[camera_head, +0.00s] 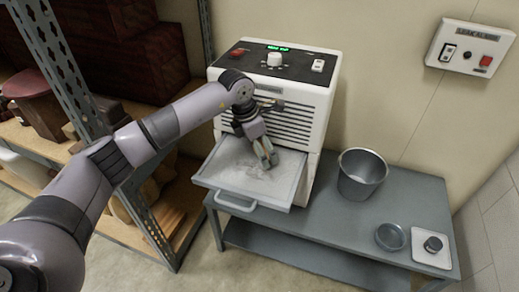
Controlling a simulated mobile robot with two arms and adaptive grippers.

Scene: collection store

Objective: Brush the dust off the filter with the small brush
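The filter (228,172) is a pale grey, flat, framed panel with a front handle, drawn out from the front of a white machine (318,110). Darker dusty patches show on its surface. My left gripper (267,160) points down over the right rear part of the filter, its tips at or close to the surface. Something small and brownish shows between or beside its fingers, but I cannot make out whether it is the small brush. No brush is clearly visible elsewhere. My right gripper is out of view.
The machine stands on a grey metal table (330,216). To its right are a metal bucket (361,174), a glass dish (391,237) and a white tray (432,255) with a small dark round item (433,244). Shelving with boxes (125,60) stands at left. An alarm panel (470,48) is on the wall.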

